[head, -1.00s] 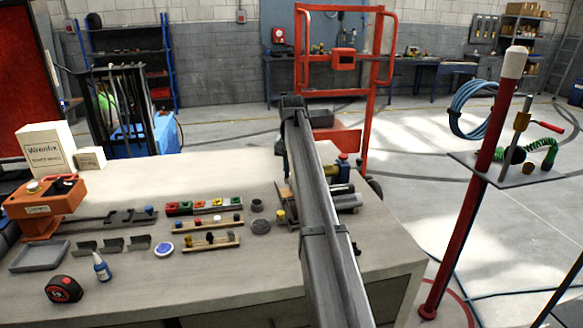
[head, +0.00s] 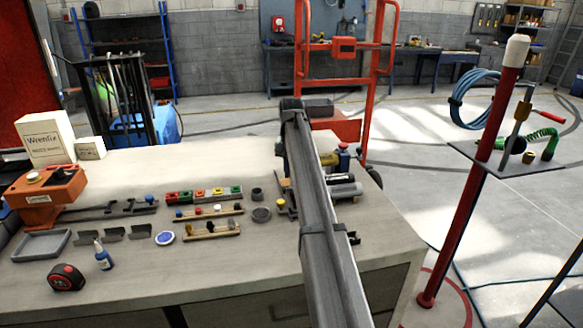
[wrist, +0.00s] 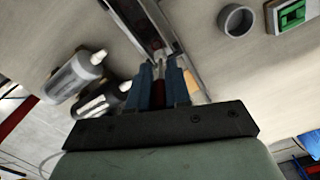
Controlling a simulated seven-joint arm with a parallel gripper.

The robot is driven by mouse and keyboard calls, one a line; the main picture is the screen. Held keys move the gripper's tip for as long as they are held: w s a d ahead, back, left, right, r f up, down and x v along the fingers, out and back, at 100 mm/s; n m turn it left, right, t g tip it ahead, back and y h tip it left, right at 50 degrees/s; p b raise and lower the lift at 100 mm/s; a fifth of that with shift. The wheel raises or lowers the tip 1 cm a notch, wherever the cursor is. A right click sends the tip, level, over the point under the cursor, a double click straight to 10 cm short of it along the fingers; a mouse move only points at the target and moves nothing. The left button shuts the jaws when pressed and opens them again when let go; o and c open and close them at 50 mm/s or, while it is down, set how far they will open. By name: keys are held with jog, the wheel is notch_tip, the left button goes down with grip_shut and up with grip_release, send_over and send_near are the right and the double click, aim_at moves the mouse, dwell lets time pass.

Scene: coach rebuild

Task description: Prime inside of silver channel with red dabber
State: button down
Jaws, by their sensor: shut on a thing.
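My gripper (wrist: 160,85) points down over the bench, with its blue fingers close together in the wrist view. A dark red piece (wrist: 159,90) shows between the fingers; it looks like the dabber, and its tip is hidden. Just beyond the fingertips, a silver channel (wrist: 158,28) with raised edges runs diagonally across the bench. I cannot tell whether the dabber touches the inside of the channel. In the head view my own arm covers most of the gripper and the work spot.
A grey ring-shaped cup (wrist: 237,19) and a green block (wrist: 290,15) lie right of the channel. Bottles (wrist: 75,75) lie left of it. Small racks (head: 212,231), a tape measure (head: 66,278), a glue bottle (head: 103,256) and a grey tray (head: 41,245) occupy the bench's left side.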

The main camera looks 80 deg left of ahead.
jog(key=shift+f, duration=0.55)
jog(key=shift+d+f, duration=0.1)
jog(key=shift+d, duration=1.3)
notch_tip(320, 180, up, 2)
jog(key=shift+a, duration=0.15)
notch_tip(320, 180, up, 6)
dwell(0.3)
